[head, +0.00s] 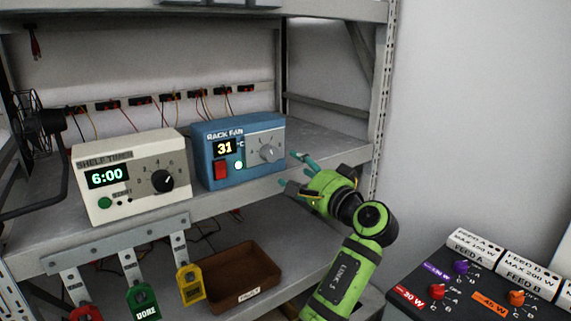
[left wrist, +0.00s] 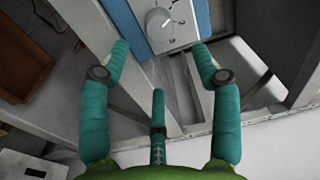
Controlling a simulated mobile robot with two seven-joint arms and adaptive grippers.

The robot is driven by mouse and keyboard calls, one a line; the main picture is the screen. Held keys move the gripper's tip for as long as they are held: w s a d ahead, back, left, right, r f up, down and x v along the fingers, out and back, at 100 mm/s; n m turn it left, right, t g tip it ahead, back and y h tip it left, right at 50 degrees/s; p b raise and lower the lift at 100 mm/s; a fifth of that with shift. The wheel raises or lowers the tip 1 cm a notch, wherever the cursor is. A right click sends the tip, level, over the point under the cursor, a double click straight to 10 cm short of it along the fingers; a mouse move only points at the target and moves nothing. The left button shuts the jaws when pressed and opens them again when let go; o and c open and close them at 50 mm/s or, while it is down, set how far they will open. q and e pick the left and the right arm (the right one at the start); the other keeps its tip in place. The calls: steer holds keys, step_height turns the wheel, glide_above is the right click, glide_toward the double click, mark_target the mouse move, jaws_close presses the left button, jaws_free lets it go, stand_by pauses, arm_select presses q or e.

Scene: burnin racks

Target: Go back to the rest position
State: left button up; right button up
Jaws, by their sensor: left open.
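My left gripper (head: 292,170) is open and empty at the right part of the shelf front. Its teal fingers point left toward the blue rack fan box (head: 228,130) and stand just right of it, with a gap in the head view. The left wrist view shows the fingers of my left gripper (left wrist: 160,52) spread, with the grey dial (left wrist: 158,24) of the box beyond the tips. The box reads 31 °C and has a red switch (head: 220,169), a lit green lamp and a dial. My right gripper is in neither view.
A white shelf timer (head: 120,205) reading 6:00 stands left on the shelf (head: 320,150). Below hang red, green and yellow tags (head: 190,283) beside a brown tray (head: 262,262). A rack post (head: 384,90) stands right of the gripper. A dark feed panel (head: 420,270) is lower right.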

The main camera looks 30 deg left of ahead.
arm_select(q)
steer(key=shift+v, duration=0.95)
